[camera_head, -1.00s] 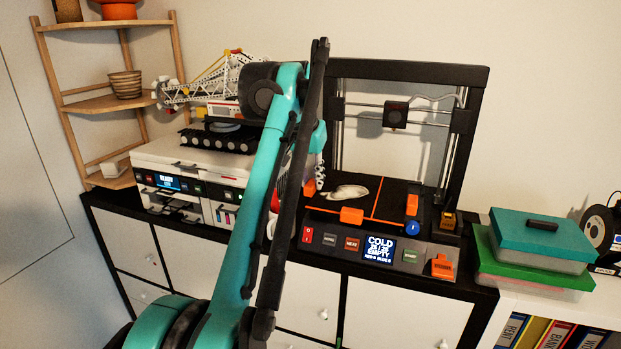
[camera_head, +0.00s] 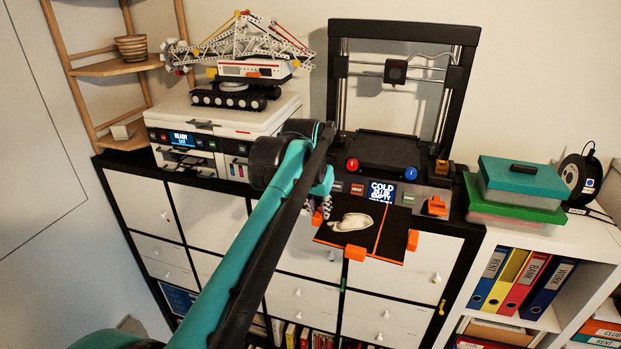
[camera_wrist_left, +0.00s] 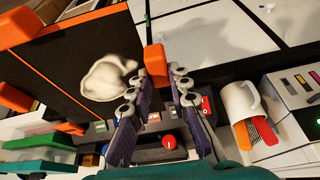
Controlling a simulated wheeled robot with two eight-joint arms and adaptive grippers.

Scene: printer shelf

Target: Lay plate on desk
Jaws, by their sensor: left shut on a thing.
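The plate (camera_head: 395,232) is a black build plate with orange edge tabs, an orange stripe and a whitish printed piece (camera_head: 353,222) on it. It is off the printer bed (camera_head: 385,150), in the air in front of the cabinet. It also shows in the left wrist view (camera_wrist_left: 60,75). My left gripper (camera_head: 323,208) is at the plate's left edge. In the left wrist view its fingers (camera_wrist_left: 156,85) are closed around an orange tab (camera_wrist_left: 155,62). My left forearm covers part of the cabinet. The right gripper is not in view. I see no clear desk.
The black-framed printer (camera_head: 400,90) stands on the cabinet (camera_head: 225,215). A white printer (camera_head: 225,125) carrying a crane model (camera_head: 245,60) is left of it. Stacked boxes (camera_head: 515,190) stand right. A mug (camera_wrist_left: 240,103) shows near the gripper in the wrist view.

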